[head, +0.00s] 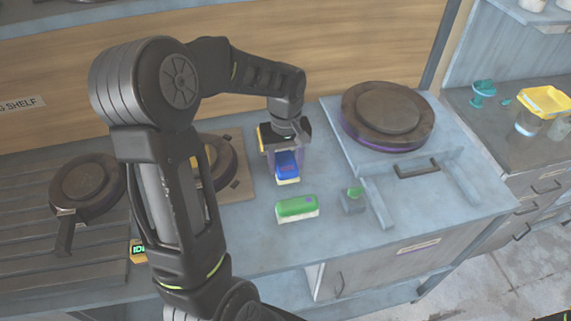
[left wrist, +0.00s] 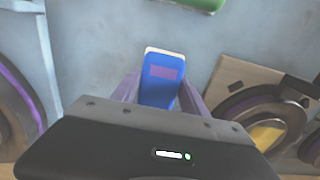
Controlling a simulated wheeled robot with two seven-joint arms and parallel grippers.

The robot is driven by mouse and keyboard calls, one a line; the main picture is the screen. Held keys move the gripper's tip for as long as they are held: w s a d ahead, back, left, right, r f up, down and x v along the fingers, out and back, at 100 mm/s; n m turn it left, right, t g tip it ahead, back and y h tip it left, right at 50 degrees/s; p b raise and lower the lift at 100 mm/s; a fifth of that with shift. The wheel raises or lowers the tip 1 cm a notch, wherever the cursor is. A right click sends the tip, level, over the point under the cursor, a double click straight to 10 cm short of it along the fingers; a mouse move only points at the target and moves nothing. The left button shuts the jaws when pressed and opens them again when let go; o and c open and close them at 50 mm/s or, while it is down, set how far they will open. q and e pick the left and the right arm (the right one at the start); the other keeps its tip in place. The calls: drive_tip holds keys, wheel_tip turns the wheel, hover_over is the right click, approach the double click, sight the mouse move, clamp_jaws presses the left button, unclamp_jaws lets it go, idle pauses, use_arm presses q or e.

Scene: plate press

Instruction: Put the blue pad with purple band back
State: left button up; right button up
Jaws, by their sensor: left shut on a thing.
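The blue pad (head: 287,164) with a pale base is held between the fingers of my left gripper (head: 286,172), over the blue-grey counter (head: 250,225). In the left wrist view the blue pad (left wrist: 161,88) shows a purple band on its top, with a finger of my left gripper (left wrist: 160,92) on each side. I cannot tell whether the pad's base touches the counter. A green pad (head: 297,207) with a pale base lies on the counter just in front of it. My right gripper is not in view.
A round dark press plate (head: 388,113) with a purple rim stands to the right. A small green-topped block (head: 353,200) is near its front. Another round device (head: 215,160) on a board stands behind my left arm. A dark round pan-like plate (head: 87,187) lies on the slatted left section.

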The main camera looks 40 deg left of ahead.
sight(286, 162)
use_arm(q)
drive_tip(key=shift+f, duration=0.7)
drive_tip(key=shift+f, duration=0.1)
drive_tip(key=shift+f, duration=0.15)
drive_tip(key=o, duration=1.4)
drive_tip(key=shift+c, duration=0.2)
drive_tip(key=shift+r, duration=0.2)
wheel_tip(286, 162, up, 12)
drive_tip(key=shift+b, duration=0.45)
